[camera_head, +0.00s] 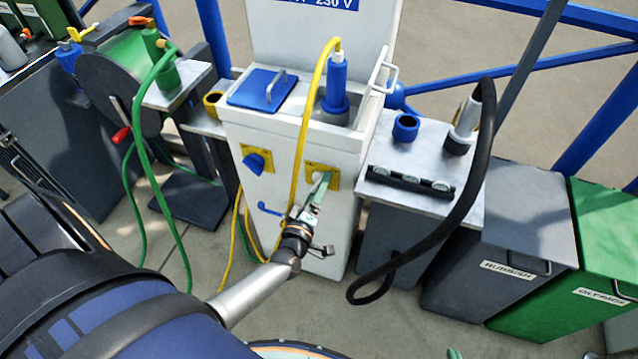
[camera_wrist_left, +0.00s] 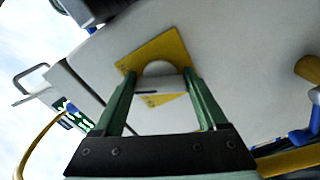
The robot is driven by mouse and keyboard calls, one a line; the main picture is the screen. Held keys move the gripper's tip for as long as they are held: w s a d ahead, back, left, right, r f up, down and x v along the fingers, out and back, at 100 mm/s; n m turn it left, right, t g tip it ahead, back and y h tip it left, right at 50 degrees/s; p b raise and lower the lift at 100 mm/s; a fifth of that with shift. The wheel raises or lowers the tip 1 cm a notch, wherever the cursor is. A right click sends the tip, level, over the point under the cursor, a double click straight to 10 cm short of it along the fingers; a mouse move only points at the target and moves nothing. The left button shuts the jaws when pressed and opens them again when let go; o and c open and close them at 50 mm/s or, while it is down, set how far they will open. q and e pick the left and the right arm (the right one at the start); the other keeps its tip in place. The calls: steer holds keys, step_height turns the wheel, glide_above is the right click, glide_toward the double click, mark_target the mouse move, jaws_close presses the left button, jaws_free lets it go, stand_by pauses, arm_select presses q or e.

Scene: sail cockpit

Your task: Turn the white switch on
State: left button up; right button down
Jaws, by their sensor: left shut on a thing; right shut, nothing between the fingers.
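The white switch (camera_wrist_left: 160,84) sits on a yellow plate (camera_wrist_left: 180,50) on the front of a white cabinet (camera_head: 285,215). In the head view the yellow plate (camera_head: 331,186) is the right one of two, and the switch on it is mostly hidden by my gripper. My left gripper (camera_head: 322,183) is shut on the white switch; in the left wrist view its green fingers (camera_wrist_left: 160,92) stand on both sides of the knob. Only a small green tip of my right gripper (camera_head: 453,353) shows at the bottom edge of the head view; it is shut and empty.
A blue switch (camera_head: 256,163) on its own yellow plate is left of the white one. A yellow cable (camera_head: 303,130) hangs down the cabinet front, close to my left gripper. A black hose (camera_head: 478,185) loops at the right, beside grey and green bins.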

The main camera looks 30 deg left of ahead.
arm_select(q)
steer(key=shift+m+p, duration=0.3)
steer(key=shift+m, duration=1.7)
arm_select(e)
steer(key=shift+s+d+r, duration=0.15)
steer(key=shift+s+d, duration=0.35)
steer(key=shift+d, duration=0.1)
arm_select(q)
steer(key=shift+f, duration=0.1)
arm_select(e)
steer(key=shift+a, duration=0.1)
arm_select(q)
steer(key=o, duration=1.3)
steer(key=shift+s, duration=0.1)
steer(key=p+v, duration=0.1)
steer(key=v, duration=1.1)
arm_select(e)
steer(key=shift+s+d+r, duration=0.1)
steer(key=shift+d+r, duration=0.1)
steer(key=shift+d, duration=0.05)
